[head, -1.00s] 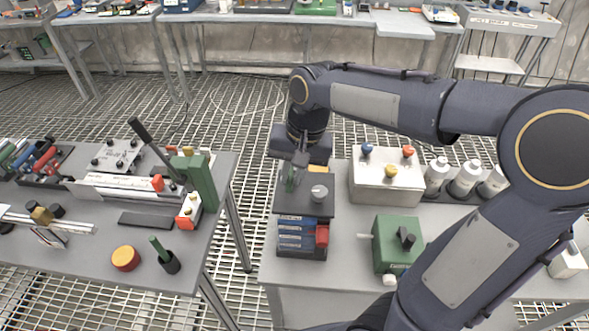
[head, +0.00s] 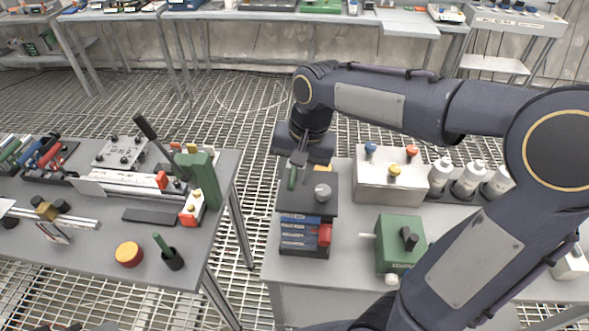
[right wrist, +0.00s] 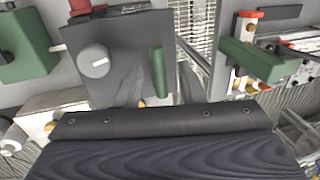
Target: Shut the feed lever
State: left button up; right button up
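I take the feed lever to be the short green upright handle (head: 292,178) on a dark grey box (head: 308,203) with a round grey knob (head: 322,192), at the near left of the right table. The lever also shows in the right wrist view (right wrist: 158,72), upright, with the knob (right wrist: 95,62) to its left. My right gripper (head: 299,160) points down at the lever; its narrow fingers (right wrist: 128,90) look closed together just beside it, holding nothing. Whether they touch it I cannot tell. My left gripper is out of view.
A pale box with coloured knobs (head: 388,188), a green box (head: 392,257) and white bottles (head: 467,178) stand to the right. A left table (head: 85,245) holds a black-handled lever (head: 150,130); a floor gap separates the tables.

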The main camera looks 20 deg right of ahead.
notch_tip(320, 180, up, 8)
jog(key=d, duration=0.1)
jog(key=shift+s+d+f, duration=0.15)
jog(key=shift+s, duration=0.3)
dwell(0.3)
jog(key=s+f+n+t+y, duration=0.1)
jog(key=s+f+n+t, duration=0.1)
jog(key=s+f, duration=0.2)
jog(key=s+f+n+t+y, duration=0.1)
jog(key=s+f, duration=0.4)
jog(key=s, duration=0.6)
jog(key=shift+s+a+n+t, duration=0.25)
jog(key=shift+a+n+t, duration=0.1)
jog(key=shift+n+t, duration=0.45)
jog(key=shift+f, duration=0.1)
